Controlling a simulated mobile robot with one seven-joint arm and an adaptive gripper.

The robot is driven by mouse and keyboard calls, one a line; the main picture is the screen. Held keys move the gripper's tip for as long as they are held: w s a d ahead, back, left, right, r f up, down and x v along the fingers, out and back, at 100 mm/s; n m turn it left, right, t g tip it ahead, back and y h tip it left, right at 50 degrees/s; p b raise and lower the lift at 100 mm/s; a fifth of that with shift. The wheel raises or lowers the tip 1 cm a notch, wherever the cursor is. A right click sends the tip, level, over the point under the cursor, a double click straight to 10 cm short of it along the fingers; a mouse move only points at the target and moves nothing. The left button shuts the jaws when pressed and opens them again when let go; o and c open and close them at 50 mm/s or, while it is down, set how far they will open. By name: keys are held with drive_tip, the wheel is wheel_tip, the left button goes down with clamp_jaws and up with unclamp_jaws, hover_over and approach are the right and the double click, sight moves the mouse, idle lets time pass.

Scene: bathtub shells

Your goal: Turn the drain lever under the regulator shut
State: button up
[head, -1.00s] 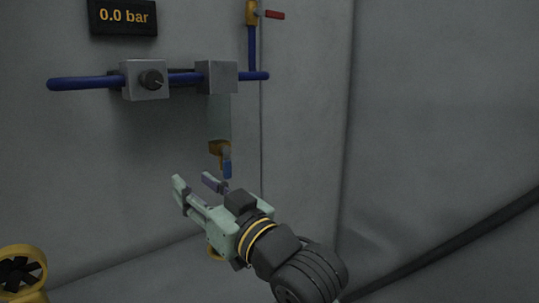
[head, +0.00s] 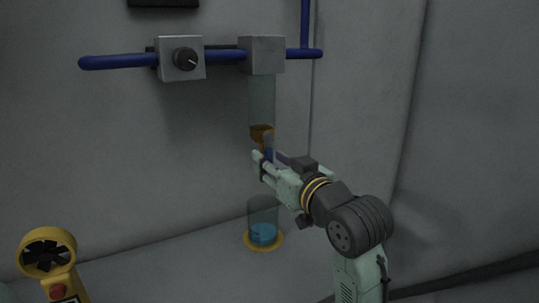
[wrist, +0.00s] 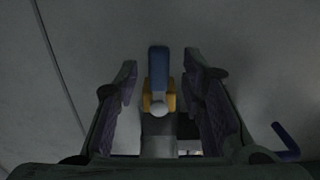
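The drain lever is a blue handle on a brass valve (head: 262,133) at the foot of a clear bowl under the right grey block (head: 262,56) on the blue pipe. In the head view my gripper (head: 266,160) is at the lever, which it partly hides. In the wrist view the blue lever (wrist: 158,68) stands between my two spread fingers, with a gap on each side, and the brass valve body (wrist: 158,103) lies behind its lower end. My gripper is open. The lever appears to hang down along the valve's line.
A left grey block with a black knob (head: 185,59) sits on the same pipe. A clear cup with blue liquid (head: 263,233) stands below the valve on a yellow ring. A yellow fan-like device (head: 48,250) is at lower left. Walls are close behind.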

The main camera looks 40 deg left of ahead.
drive_tip(key=shift+x, duration=1)
drive_tip(key=shift+d, duration=0.1)
drive_tip(key=shift+c, duration=0.2)
clamp_jaws()
